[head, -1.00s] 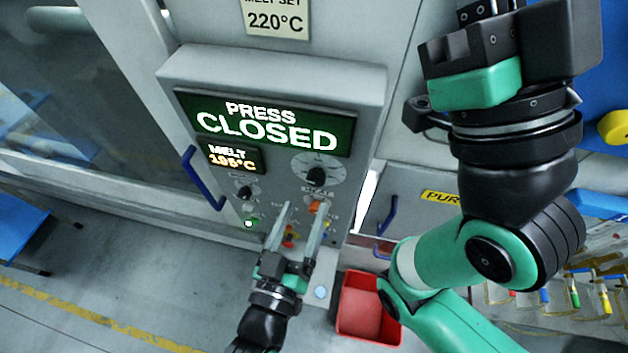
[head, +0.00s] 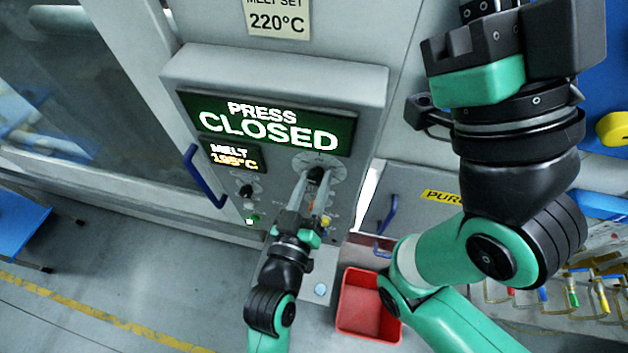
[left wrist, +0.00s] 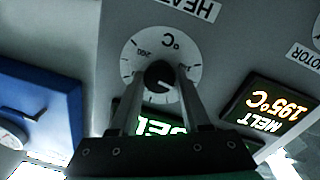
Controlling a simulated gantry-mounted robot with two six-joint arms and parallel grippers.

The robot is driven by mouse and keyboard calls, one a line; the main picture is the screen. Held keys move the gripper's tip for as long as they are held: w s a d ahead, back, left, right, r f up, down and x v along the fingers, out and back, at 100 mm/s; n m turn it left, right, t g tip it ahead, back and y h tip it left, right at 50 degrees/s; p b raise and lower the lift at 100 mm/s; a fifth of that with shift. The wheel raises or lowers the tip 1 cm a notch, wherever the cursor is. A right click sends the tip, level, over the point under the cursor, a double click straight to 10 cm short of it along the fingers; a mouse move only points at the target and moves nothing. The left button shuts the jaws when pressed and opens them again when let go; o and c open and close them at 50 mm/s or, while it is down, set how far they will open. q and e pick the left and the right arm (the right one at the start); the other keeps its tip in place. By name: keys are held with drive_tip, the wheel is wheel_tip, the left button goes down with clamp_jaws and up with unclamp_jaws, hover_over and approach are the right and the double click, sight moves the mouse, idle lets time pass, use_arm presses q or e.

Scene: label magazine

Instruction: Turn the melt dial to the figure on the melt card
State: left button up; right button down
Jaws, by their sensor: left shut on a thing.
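The melt dial (head: 317,174) is a black knob on a pale round scale on the grey control panel. It also shows in the left wrist view (left wrist: 158,74), where the scale is marked °C. My left gripper (head: 312,180) is shut on the knob, one finger on each side; the fingers also show in the left wrist view (left wrist: 158,90). The melt card (head: 276,20) above the panel reads 220°C. The melt display (head: 232,156) reads 195°C. My right gripper (head: 480,40) is high at the right; its fingertips are not clearly seen.
A green screen (head: 268,124) on the panel reads PRESS CLOSED. A smaller black knob (head: 246,191) sits lower left of the dial. A blue handle (head: 204,177) juts out at the left. A red bin (head: 366,303) stands below right.

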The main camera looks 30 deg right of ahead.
use_arm(q)
clamp_jaws()
drive_tip(key=shift+m, duration=0.3)
drive_tip(key=shift+m+b, duration=0.95)
drive_tip(key=shift+m, duration=0.25)
drive_tip(key=m+b, duration=0.2)
drive_tip(key=m, duration=0.2)
drive_tip(key=m+b, duration=0.1)
drive_tip(key=m, duration=0.3)
drive_tip(key=shift+s+d+m+y, duration=0.1)
drive_tip(key=shift+m+y, duration=0.2)
drive_tip(key=shift+y, duration=0.1)
drive_tip(key=shift+m+b, duration=0.35)
drive_tip(key=shift+m, duration=1.75)
drive_tip(key=shift+y, duration=0.3)
